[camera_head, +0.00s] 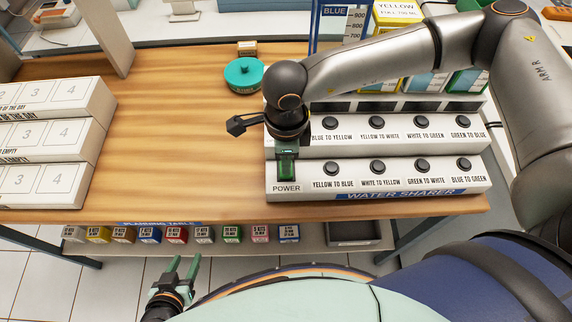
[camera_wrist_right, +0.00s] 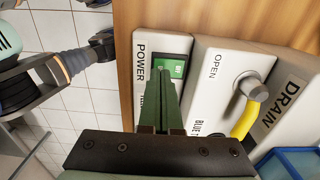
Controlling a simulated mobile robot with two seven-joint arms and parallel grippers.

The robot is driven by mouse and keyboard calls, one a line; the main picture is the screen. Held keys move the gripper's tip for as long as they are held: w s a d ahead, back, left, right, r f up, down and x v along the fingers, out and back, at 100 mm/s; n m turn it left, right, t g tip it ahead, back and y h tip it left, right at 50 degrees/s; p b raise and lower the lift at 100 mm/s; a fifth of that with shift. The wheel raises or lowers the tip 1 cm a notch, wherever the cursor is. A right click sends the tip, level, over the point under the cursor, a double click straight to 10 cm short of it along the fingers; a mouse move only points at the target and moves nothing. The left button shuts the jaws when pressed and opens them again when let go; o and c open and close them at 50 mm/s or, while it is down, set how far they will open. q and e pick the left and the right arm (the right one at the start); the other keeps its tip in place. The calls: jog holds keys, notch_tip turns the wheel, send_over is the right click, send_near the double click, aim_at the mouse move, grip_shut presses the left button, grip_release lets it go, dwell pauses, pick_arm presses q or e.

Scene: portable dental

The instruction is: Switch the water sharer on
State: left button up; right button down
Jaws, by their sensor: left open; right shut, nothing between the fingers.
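The water sharer (camera_head: 375,185) is a stepped white console with rows of black buttons at the table's front right. Its POWER switch (camera_head: 287,173) is a green rocker at the left end of the front row; part of it shows bright green in the right wrist view (camera_wrist_right: 178,67). My right gripper (camera_head: 287,153) is shut and empty, its fingertips at the switch. In the right wrist view the fingers (camera_wrist_right: 167,85) cover part of the switch; whether they touch it I cannot tell. My left gripper (camera_head: 186,267) is open and empty, in front of the table.
A teal round container (camera_head: 243,75) stands behind on the wooden table (camera_head: 180,130). White numbered boxes (camera_head: 45,145) are at the left. Small coloured blocks sit on the shelf below. The table's middle is clear.

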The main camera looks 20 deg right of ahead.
jog(key=shift+f+b, duration=0.9)
jog(key=shift+r, duration=0.15)
jog(key=shift+r+p, duration=1.7)
jog(key=shift+r, duration=1.75)
jog(key=shift+s+f, duration=0.1)
jog(key=shift+s, duration=0.05)
